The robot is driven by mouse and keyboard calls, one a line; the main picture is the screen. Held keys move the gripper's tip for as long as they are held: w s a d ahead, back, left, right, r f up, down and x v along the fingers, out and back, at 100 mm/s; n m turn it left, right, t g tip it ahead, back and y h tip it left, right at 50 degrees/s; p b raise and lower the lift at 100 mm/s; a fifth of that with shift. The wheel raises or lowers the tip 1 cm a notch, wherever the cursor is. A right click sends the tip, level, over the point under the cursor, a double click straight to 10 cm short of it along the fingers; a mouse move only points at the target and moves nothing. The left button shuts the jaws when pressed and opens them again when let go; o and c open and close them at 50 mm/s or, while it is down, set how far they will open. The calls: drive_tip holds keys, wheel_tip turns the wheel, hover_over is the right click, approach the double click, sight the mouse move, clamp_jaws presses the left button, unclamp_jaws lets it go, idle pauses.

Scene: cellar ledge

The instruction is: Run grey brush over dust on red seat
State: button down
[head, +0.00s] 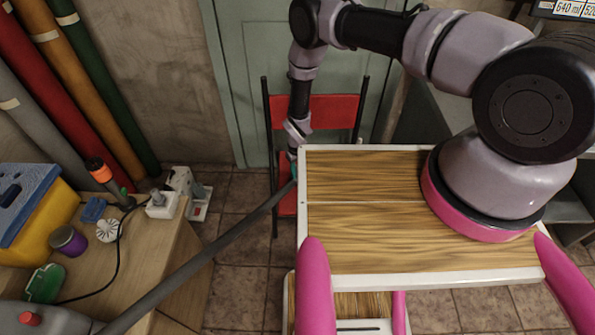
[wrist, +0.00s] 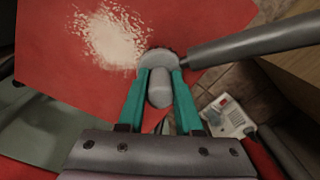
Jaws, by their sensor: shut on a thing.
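The red seat (wrist: 50,60) fills the upper left of the wrist view, with a pale dust patch (wrist: 108,36) on it. In the head view only a strip of the seat (head: 286,204) shows left of my wooden top; the dust is hidden there. My gripper (wrist: 161,64) has teal fingers shut on the grey brush (wrist: 159,88). In the head view my gripper (head: 293,164) is over the seat's left side.
The hose (head: 205,252) slants across to a grey machine (head: 40,318) on the wooden bench at left. The bench also holds a yellow box (head: 40,225) and a purple jar (head: 68,241). The chair's red backrest (head: 335,112) stands before a green door (head: 235,60). Coloured rolls lean at left.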

drive_tip(key=shift+f, duration=0.75)
drive_tip(key=shift+d, duration=0.1)
drive_tip(key=shift+w+d+r, duration=0.1)
drive_tip(key=shift+d+r, duration=0.05)
drive_tip(key=shift+d, duration=1.45)
drive_tip(key=shift+d+f, duration=0.2)
drive_tip(key=shift+d, duration=1.85)
